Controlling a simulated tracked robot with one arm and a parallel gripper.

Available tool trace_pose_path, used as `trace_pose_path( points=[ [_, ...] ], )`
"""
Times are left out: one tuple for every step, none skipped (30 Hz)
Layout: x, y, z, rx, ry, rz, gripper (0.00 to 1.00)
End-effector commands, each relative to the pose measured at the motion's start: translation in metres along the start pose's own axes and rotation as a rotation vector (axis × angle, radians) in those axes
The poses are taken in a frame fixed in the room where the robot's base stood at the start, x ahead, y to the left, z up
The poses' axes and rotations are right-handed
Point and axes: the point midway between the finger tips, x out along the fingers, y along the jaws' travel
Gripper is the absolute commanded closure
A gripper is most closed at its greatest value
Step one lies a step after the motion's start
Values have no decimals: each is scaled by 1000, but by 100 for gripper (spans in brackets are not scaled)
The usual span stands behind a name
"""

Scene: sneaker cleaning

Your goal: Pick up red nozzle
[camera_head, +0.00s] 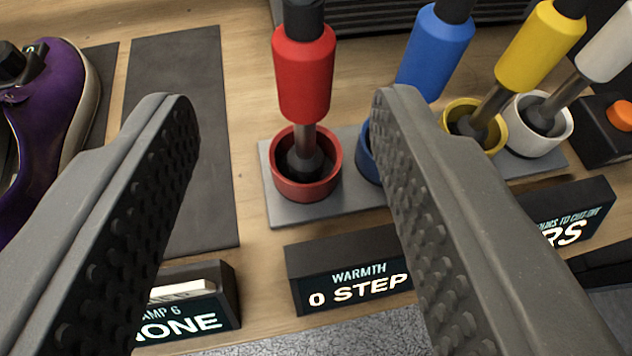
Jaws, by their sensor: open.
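The red nozzle (303,72) stands upright in a red cup (308,186), with its metal stem going down into the cup. Its dark upper end runs out of the top of the picture. My gripper (283,105) is open, one finger on each side of the picture. The red nozzle shows in the gap between the fingers, nearer the right finger. Neither finger appears to touch it, and nothing is held. How far the nozzle lies beyond the fingertips is hard to tell.
Blue (437,48), yellow (541,42) and white (609,45) nozzles stand tilted to the right on the same grey plate (350,199). A purple sneaker (48,115) is at left, beside a bare dark mat (180,90). Display blocks, one reading "WARMTH 0 STEP" (350,275), line the front.

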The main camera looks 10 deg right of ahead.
Motion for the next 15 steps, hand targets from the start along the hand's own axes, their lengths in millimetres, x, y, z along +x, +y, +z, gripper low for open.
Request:
trace_pose_path(
  points=[
    [4,0,1,1,0,-1,56],
    [7,0,1,1,1,-1,56],
    [11,0,0,1,2,-1,56],
    [15,0,0,0,2,-1,56],
    [19,0,0,1,1,-1,56],
    [24,0,0,1,0,-1,56],
    [28,-1,1,1,-2,-1,56],
    [32,-1,2,1,-3,-2,56],
    [38,-1,2,2,-3,-2,56],
    [42,0,1,2,-2,-2,56],
    [46,0,0,2,-1,-1,56],
    [51,0,0,1,0,0,56],
    [55,0,-1,1,1,0,56],
    [58,0,0,1,1,0,56],
    [64,0,0,1,-1,-1,56]
  ],
)
